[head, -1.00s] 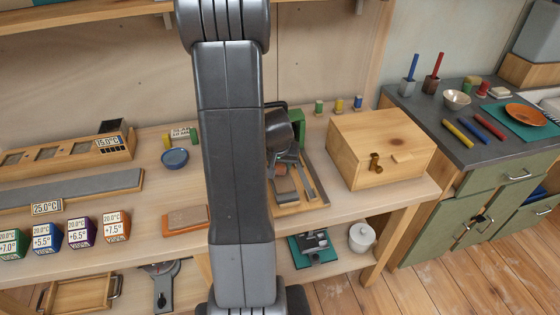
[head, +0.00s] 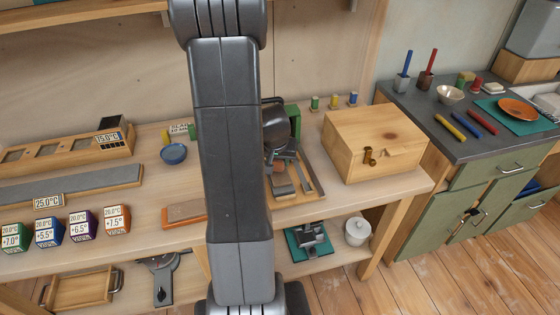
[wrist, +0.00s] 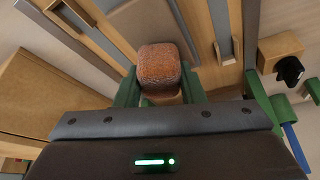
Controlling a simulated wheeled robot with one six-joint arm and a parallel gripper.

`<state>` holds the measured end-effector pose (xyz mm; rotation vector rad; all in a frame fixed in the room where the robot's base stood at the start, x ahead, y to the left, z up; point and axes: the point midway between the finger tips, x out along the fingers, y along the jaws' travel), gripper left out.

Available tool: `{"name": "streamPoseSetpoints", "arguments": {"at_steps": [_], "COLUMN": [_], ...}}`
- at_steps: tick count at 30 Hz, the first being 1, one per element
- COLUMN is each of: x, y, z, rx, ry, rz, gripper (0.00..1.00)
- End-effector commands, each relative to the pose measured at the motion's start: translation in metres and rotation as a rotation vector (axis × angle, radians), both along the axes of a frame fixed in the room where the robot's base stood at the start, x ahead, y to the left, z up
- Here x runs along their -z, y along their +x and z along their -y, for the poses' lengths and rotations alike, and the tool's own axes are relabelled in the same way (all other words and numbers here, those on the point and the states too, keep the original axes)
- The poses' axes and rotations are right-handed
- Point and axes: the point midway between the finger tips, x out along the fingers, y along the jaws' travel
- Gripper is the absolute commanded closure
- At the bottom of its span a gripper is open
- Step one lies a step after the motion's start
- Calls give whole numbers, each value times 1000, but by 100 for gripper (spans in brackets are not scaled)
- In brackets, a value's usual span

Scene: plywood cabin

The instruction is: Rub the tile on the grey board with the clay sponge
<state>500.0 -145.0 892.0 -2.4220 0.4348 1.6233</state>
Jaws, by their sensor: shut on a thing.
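My gripper (wrist: 160,88) is shut on the clay sponge (wrist: 160,64), a speckled orange-brown block between its green fingers in the wrist view. In the head view my arm hides much of the gripper, whose dark body (head: 276,128) shows just right of the arm. A long grey board (head: 75,187) lies at the left.
A wooden box (head: 375,145) stands right of the tray. A reddish slab (head: 185,211) lies left of my arm, near the bench edge. A blue bowl (head: 174,154), labelled cubes (head: 83,222) and several spools (head: 333,102) stand around. The shelf below holds a white pot (head: 357,231).

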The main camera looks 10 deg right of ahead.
Motion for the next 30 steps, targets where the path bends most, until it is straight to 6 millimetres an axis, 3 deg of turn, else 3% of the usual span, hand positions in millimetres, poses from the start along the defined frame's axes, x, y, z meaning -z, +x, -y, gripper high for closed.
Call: {"name": "streamPoseSetpoints", "arguments": {"at_steps": [1, 18, 30], "x": [-14, -63, -67], "y": [2, 5, 6], "z": [-2, -3, -4], "rx": [-1, -2, -2], "ry": [3, 2, 2], "rz": [8, 5, 5], "gripper": [86, 86, 86]}}
